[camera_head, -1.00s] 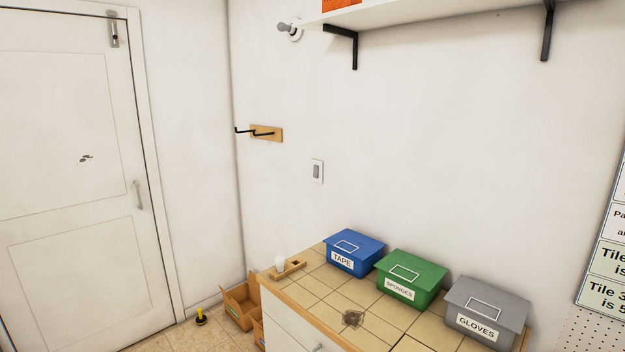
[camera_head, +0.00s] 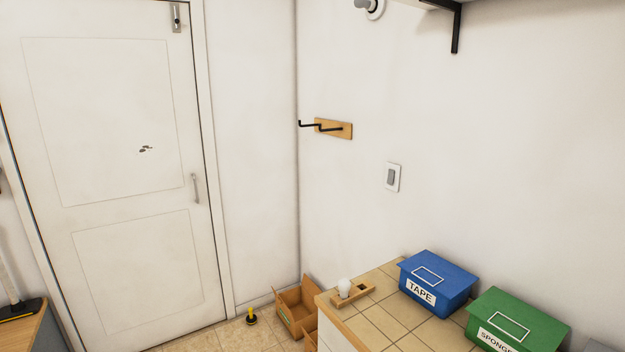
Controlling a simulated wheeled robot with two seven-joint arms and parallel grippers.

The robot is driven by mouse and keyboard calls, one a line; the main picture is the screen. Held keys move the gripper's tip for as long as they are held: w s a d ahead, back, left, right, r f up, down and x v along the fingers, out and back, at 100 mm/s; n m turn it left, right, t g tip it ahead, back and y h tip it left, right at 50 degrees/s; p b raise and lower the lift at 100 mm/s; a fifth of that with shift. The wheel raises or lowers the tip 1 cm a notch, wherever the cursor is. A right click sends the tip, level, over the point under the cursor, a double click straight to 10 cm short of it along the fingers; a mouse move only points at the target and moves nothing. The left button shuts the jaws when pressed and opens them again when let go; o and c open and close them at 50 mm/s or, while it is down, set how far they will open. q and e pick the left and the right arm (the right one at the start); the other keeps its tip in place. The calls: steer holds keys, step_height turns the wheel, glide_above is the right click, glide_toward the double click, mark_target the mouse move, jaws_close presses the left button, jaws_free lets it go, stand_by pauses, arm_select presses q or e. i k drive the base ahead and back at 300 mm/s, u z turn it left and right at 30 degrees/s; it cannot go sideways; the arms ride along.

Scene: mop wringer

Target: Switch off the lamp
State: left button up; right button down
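A wall switch (camera_head: 392,177) with a grey rocker in a white plate is on the wall above the counter, right of the wooden hook rack. A round white fixture with a grey part (camera_head: 370,8) is on the wall at the top edge, partly cut off; I cannot tell whether it is a lit lamp. A small white bulb-like object (camera_head: 344,287) stands in a wooden holder on the counter. Neither of my grippers is in view.
The tiled counter (camera_head: 387,322) carries a blue TAPE box (camera_head: 436,283) and a green SPONGES box (camera_head: 515,322). A hook rack (camera_head: 334,129) sticks out from the wall. A cardboard box (camera_head: 296,308) and a yellow-black object (camera_head: 251,316) are on the floor near the closed door (camera_head: 110,160).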

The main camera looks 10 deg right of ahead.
mark_target(391, 177)
steer(key=u, duration=0.6)
steer(key=i, duration=1.55)
steer(key=z, duration=0.35)
steer(key=i, duration=1.2)
steer(key=z, duration=1)
steer(key=i, duration=0.4)
steer(key=z, duration=0.35)
